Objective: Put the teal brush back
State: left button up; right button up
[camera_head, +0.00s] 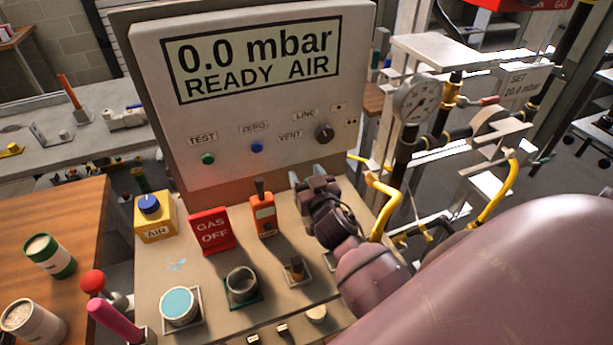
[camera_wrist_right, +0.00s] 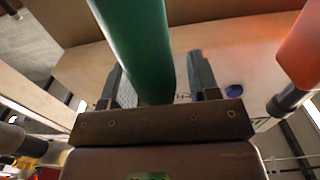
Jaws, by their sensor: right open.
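A green to teal rounded handle (camera_wrist_right: 137,40), which looks like the brush, comes down from the top of the right wrist view and passes between my right gripper's fingers. Its ends are out of view, and I cannot tell whether the fingers touch it. My right gripper (camera_wrist_right: 160,78) is open around it. In the head view my right gripper (camera_head: 314,186) is in front of the grey console, right of the orange handheld device (camera_head: 263,215). The brush cannot be made out there, and my arm covers part of the bench. My left gripper is not in view.
The console (camera_head: 270,130) stands behind a bench panel holding a red GAS OFF sign (camera_head: 211,231), a yellow AIR box (camera_head: 154,218), a teal-topped round holder (camera_head: 179,304) and a dark cup (camera_head: 242,284). Yellow pipes (camera_head: 383,205) and a gauge (camera_head: 417,98) stand to the right.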

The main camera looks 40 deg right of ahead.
jog(key=shift+r, duration=0.25)
jog(key=b+v, duration=0.1)
jog(key=v, duration=1.1)
